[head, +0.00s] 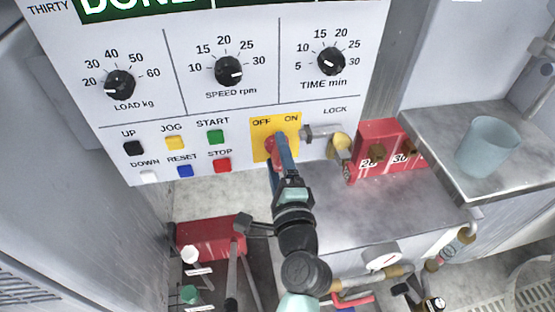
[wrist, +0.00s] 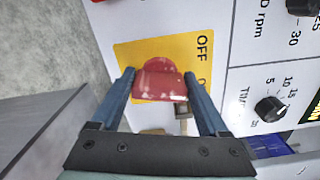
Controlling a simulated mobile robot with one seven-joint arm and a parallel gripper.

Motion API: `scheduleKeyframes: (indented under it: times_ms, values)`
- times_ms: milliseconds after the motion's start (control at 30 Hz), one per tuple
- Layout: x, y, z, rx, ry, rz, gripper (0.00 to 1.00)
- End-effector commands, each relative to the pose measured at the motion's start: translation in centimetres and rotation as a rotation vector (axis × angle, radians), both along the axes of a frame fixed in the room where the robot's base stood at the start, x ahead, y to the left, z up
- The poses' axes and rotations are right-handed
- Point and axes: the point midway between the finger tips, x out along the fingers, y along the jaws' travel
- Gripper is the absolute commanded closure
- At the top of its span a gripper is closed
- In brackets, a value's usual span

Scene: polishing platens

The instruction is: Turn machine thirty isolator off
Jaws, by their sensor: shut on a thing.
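The machine panel headed THIRTY has a yellow isolator plate (head: 260,126) marked OFF and ON at its lower right. The red isolator handle (head: 271,143) is on this plate, partly hidden by my gripper (head: 277,148). In the wrist view the red handle (wrist: 158,80) sits between the two blue fingers of my gripper (wrist: 160,88), which is shut on it. OFF shows clearly on the yellow plate (wrist: 135,55) there; ON is mostly hidden. I cannot tell exactly which mark the handle points to.
A hasp (head: 320,132) and brass padlock (head: 340,146) are just right of the plate, under LOCK. Red blocks numbered 20 and 30 (head: 375,135) stand farther right. A steel shelf (head: 440,137) holds a pale cup (head: 487,145). Push buttons (head: 176,143) are left of the plate.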

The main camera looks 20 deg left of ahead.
Motion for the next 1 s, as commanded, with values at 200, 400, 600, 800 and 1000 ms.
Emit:
scheduleKeyframes:
  times_ms: [200, 400, 600, 800, 1000]
  values:
    - [-0.04, -0.05, -0.56, -0.172, -0.114, -0.001, 0.78]
    - [-0.03, -0.08, -0.7, -0.329, -0.221, -0.002, 0.78]
    - [0.02, -0.13, -0.81, -0.486, -0.327, -0.002, 0.78]
    - [0.03, -0.16, -0.88, -0.631, -0.424, -0.002, 0.78]
    - [0.05, -0.22, -0.9, -0.745, -0.501, -0.002, 0.78]
